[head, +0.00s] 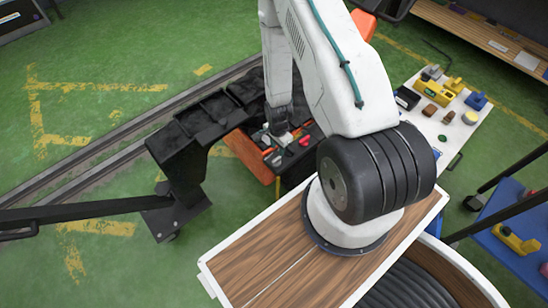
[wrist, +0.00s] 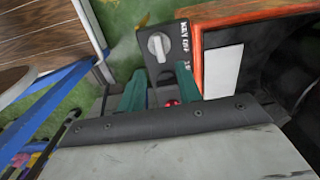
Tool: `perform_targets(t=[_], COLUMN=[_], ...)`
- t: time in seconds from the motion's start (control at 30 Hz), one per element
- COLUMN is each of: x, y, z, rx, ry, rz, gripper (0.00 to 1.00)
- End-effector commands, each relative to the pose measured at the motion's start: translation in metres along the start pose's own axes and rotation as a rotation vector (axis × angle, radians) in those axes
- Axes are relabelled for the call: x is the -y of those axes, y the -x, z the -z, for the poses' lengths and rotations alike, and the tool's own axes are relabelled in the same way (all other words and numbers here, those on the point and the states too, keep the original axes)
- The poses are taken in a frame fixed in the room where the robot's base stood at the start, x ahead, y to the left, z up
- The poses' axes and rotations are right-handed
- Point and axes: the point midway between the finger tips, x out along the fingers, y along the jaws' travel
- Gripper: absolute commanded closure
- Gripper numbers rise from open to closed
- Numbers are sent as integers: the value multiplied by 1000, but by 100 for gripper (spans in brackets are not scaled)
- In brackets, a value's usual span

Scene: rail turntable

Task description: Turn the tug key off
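The tug key is a light grey round knob with a raised bar (wrist: 158,46), on a dark panel (wrist: 180,45) in the wrist view. Its bar points roughly up and down in that picture. White lettering, partly legible as "KEY", runs along the panel's right side. My gripper (wrist: 160,74) has two teal fingers, apart with nothing between them, just below the knob in the picture. A red button (wrist: 172,101) shows between the fingers. In the head view the tug's orange body (head: 249,155) is beside my arm; the key cannot be made out there.
In the wrist view an orange-edged frame with a white plate (wrist: 222,70) lies right of the panel, and a blue bar (wrist: 55,105) crosses at left. In the head view a black stand (head: 183,150) is left of the tug, and a white table (head: 440,120) with several parts is right.

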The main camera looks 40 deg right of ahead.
Motion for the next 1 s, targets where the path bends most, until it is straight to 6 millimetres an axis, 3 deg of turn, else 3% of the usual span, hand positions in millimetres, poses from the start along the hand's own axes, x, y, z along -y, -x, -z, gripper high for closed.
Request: perform_targets(t=[0.17, 0.5, 0.9, 0.93, 1.0], x=[1, 0, 0, 0, 0], y=[-16, -66, -77, -77, -77], z=[-4, -1, 0, 0, 0], rx=[0, 0, 0, 0, 0], ry=[-13, -17, -19, -19, -19], rz=[-2, -3, -2, -2, -2], gripper=[65, 65, 65, 68, 88])
